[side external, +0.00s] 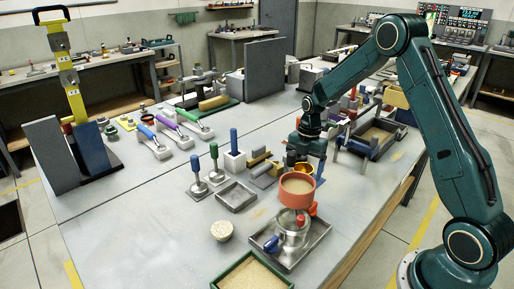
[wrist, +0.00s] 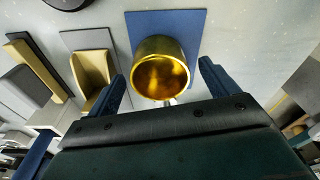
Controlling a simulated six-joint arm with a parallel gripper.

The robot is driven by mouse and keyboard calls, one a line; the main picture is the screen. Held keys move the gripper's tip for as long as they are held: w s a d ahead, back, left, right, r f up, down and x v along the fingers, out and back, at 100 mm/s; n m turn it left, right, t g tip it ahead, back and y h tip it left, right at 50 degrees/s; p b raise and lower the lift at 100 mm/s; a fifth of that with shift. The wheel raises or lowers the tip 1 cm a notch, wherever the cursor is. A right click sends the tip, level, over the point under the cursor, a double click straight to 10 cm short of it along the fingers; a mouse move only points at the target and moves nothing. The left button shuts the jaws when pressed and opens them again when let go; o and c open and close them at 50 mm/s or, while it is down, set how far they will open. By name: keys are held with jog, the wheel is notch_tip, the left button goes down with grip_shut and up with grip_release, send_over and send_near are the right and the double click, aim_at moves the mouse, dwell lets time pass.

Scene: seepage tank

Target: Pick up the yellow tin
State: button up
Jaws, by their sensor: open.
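The yellow tin (wrist: 160,72) is a shiny gold, round, hollow tin on a blue square mat (wrist: 190,22) in the wrist view. Its open mouth faces the camera. My gripper (wrist: 162,73) is open, with one dark blue finger to the left of the tin and one to the right, both apart from it in the picture. In the side view my gripper (side external: 312,158) points down just above and behind the tin (side external: 303,168), which is partly hidden by an orange pot. How far the fingertips reach down past the rim cannot be told.
The orange pot (side external: 297,190) with sandy fill stands close in front, above a grey metal tray (side external: 270,240). A wooden scoop-like piece (wrist: 92,72) and grey blocks (wrist: 28,88) lie left of the tin. Blue- and green-handled tampers (side external: 214,165) stand further left.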

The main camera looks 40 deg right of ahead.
jog(key=shift+a+f, duration=0.1)
jog(key=shift+f, duration=0.45)
jog(key=shift+c, duration=0.3)
jog(key=c, duration=1)
